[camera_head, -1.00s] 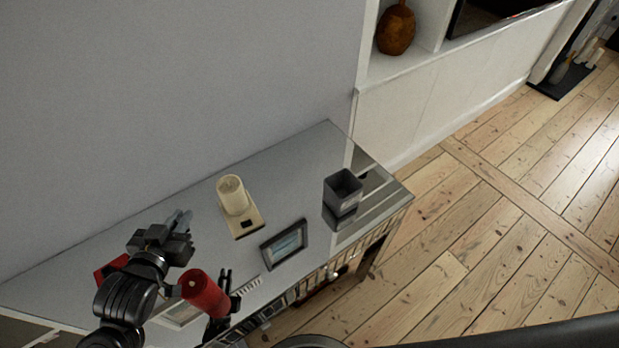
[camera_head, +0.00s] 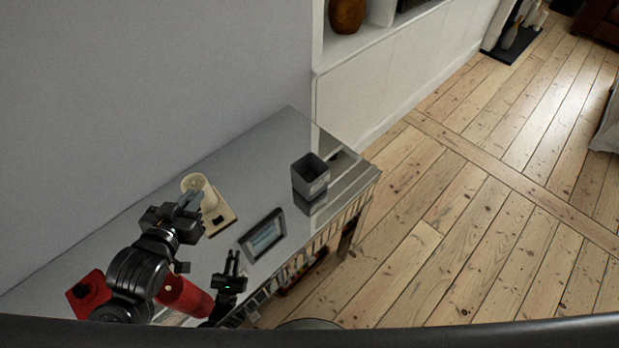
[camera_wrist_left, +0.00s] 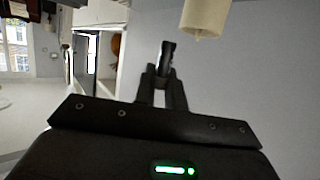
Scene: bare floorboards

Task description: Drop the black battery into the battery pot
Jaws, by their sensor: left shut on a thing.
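The battery pot, a dark grey square open-topped pot (camera_head: 311,174), stands on the glossy cabinet top near its right end in the head view. My left gripper (camera_head: 188,203) is over the cabinet at the left, in front of the cream lamp and left of the pot. In the left wrist view its fingers (camera_wrist_left: 166,75) are closed on a small black battery (camera_wrist_left: 168,54) at the fingertips. The battery is hard to make out in the head view. My right gripper (camera_head: 233,262) shows low near the cabinet's front edge; its finger gap is unclear.
A cream cylindrical lamp (camera_head: 212,209) on a flat base stands between my left gripper and the pot; its cylinder also shows in the left wrist view (camera_wrist_left: 204,18). A dark picture frame (camera_head: 262,236) lies in front. The cabinet top (camera_head: 262,150) behind the pot is clear.

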